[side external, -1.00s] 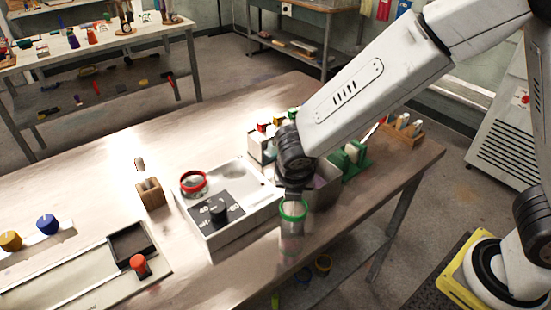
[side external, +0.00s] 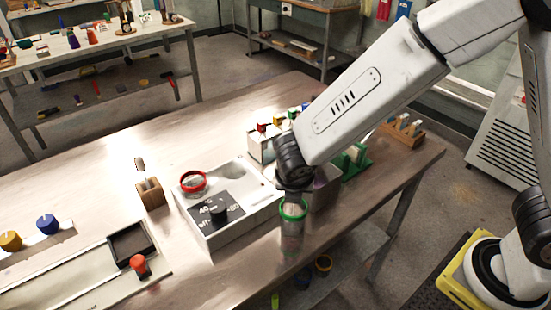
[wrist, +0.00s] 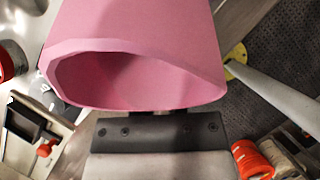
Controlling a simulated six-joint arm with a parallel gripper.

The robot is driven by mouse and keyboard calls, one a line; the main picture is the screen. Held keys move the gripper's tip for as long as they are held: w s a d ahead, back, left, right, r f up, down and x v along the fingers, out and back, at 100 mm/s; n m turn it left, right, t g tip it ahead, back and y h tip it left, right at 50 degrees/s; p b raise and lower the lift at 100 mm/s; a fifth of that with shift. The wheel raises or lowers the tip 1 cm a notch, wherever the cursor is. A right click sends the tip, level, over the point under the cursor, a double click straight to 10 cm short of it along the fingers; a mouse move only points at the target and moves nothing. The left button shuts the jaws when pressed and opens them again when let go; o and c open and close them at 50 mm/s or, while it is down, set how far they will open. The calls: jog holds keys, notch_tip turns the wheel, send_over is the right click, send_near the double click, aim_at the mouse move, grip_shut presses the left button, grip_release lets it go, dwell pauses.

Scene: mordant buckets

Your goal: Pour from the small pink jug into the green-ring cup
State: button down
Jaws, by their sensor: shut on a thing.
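The small pink jug (wrist: 135,55) fills the top of the wrist view, its wide mouth facing the camera. My gripper (wrist: 158,115) is shut on it. In the side view my gripper (side external: 296,190) is right above or behind the green-ring cup, and I cannot make out the jug clearly there. The green-ring cup (side external: 291,238) is clear, with a green band at its rim, and appears upright near the table's front edge. My gripper overlaps the back of its rim in the picture; I cannot tell whether they touch. No stream of liquid shows.
A white hotplate unit (side external: 232,232) with a red-ring cup (side external: 192,182) stands to the left. A wooden block (side external: 151,193) is beside it. Behind my gripper are a white rack (side external: 262,150) and a green stand (side external: 354,160). The table's front edge is close to the cup.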

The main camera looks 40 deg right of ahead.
jog(key=shift+w+f+t+h, duration=0.1)
jog(key=shift+f+t+h, duration=0.2)
jog(key=shift+f, duration=0.05)
dwell(0.9)
jog(key=shift+d, duration=0.2)
dwell(0.8)
jog(key=shift+s+a+r+g+y, duration=0.1)
jog(key=shift+a+r+g+y, duration=0.05)
jog(key=shift+r+g+y, duration=0.25)
jog(key=shift+s+a+r+g+y, duration=0.1)
jog(key=shift+a+r+g+y, duration=0.05)
jog(key=shift+r+g+y, duration=0.2)
jog(key=shift+s+a+g+y, duration=0.1)
jog(key=shift+g+y, duration=0.15)
jog(key=shift+a, duration=0.1)
dwell(0.6)
jog(key=shift+r+g+y, duration=0.1)
jog(key=shift+g+y, duration=0.2)
jog(key=shift+s+a+r+g+y, duration=0.1)
jog(key=shift+s+r+g+y, duration=0.05)
jog(key=shift+r+g+y, duration=0.55)
jog(key=shift+s+a+r+g+y, duration=0.15)
jog(key=shift+r+g+y, duration=0.35)
jog(key=shift+g+y, duration=0.4)
jog(key=shift+s+a+r+g+y, duration=0.15)
jog(key=shift+r+g+y, duration=0.35)
jog(key=shift+g+y, duration=0.4)
